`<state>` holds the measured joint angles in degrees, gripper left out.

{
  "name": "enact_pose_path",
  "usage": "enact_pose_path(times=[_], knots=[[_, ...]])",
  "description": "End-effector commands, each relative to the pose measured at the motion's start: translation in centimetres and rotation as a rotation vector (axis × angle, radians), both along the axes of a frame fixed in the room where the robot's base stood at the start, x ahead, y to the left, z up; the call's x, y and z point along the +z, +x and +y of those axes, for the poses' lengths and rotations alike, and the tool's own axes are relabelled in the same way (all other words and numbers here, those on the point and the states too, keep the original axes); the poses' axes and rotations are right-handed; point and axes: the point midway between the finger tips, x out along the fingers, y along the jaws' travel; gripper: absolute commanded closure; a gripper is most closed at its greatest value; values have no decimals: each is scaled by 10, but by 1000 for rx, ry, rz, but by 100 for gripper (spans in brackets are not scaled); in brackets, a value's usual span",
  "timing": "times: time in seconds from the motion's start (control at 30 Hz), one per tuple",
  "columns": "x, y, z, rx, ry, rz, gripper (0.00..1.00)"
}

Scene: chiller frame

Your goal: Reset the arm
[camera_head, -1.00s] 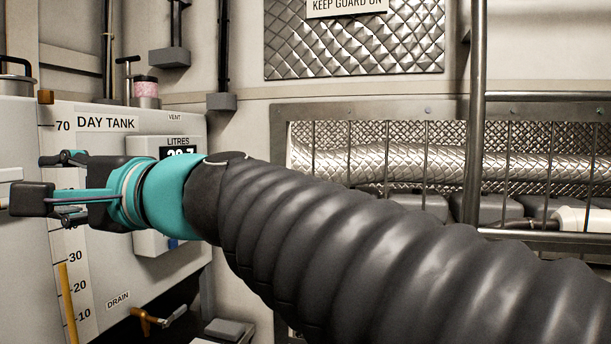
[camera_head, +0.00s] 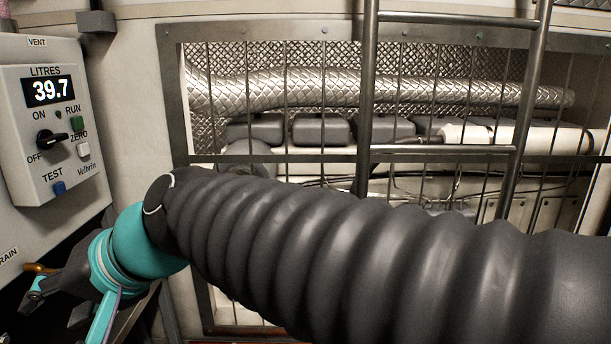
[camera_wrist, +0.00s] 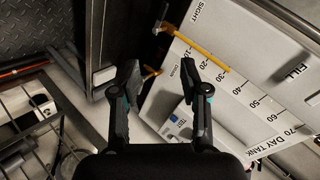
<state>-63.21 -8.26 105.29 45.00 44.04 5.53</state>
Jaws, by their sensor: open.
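My gripper (camera_wrist: 159,82) is open and empty in the wrist view, its two dark fingers spread apart. Beyond them are a tank panel marked DAY TANK (camera_wrist: 240,95) and the floor. My arm, in a ribbed black sleeve with a teal wrist, stretches from the lower right to the lower left and covers the middle.
The control box (camera_head: 52,130) at left shows 39.7 litres, with a knob and buttons. A barred guard frame (camera_head: 175,105) with a silver braided pipe (camera_head: 300,90) lies behind my arm. In the wrist view, a yellow sight tube (camera_wrist: 205,50) crosses the tank, and grating (camera_wrist: 30,125) is at left.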

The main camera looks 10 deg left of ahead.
Motion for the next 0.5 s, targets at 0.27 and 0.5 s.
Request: enact_pose_path(times=[0.27, 0.5], knots=[[-69, 83, -151, -112, -299, -238, 55], [-107, 118, -293, -250, -551, -341, 55]])
